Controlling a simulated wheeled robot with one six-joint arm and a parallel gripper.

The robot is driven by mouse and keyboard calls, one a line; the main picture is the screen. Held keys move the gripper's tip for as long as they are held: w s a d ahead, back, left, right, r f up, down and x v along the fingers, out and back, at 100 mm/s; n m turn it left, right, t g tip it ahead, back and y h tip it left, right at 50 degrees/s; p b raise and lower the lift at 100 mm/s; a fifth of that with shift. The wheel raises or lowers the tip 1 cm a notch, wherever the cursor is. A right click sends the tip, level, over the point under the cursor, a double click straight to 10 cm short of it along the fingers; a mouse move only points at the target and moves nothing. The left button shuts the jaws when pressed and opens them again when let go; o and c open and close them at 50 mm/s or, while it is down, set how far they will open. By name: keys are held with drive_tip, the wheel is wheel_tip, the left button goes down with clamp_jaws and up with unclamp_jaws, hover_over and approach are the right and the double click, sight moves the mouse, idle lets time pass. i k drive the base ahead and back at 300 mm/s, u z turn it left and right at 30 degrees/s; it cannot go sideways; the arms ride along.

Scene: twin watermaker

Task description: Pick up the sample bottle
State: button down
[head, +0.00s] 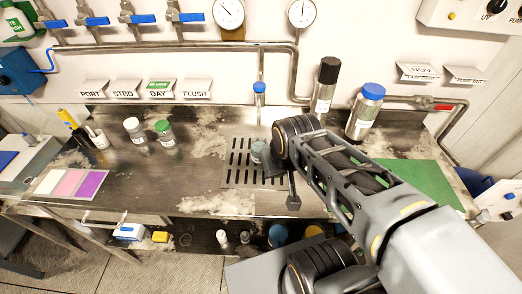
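A small clear bottle or jar (258,152) stands on the slotted drain grate (235,178), partly hidden by my gripper. Its cap and label cannot be made out. My gripper (281,185) is over the right part of the grate, close beside this vessel on its right. I cannot tell if they touch, nor if the fingers are open or shut. To the left on the steel counter stand a clear bottle with a white cap (135,131) and a clear bottle with a green cap (165,133), both upright. Which one is the sample bottle is not marked legibly.
A blue-handled tap (259,95) hangs above the grate. A black-topped cylinder (324,86) and a blue-capped bottle (366,110) stand behind my arm. A green mat (418,180) lies at right, colour cards (70,184) at left.

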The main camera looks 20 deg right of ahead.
sight(259, 142)
drive_tip(key=u, duration=0.05)
drive_tip(key=k, duration=0.5)
drive_tip(key=u, duration=2.3)
drive_tip(key=i, duration=1.35)
drive_tip(key=z, duration=2.75)
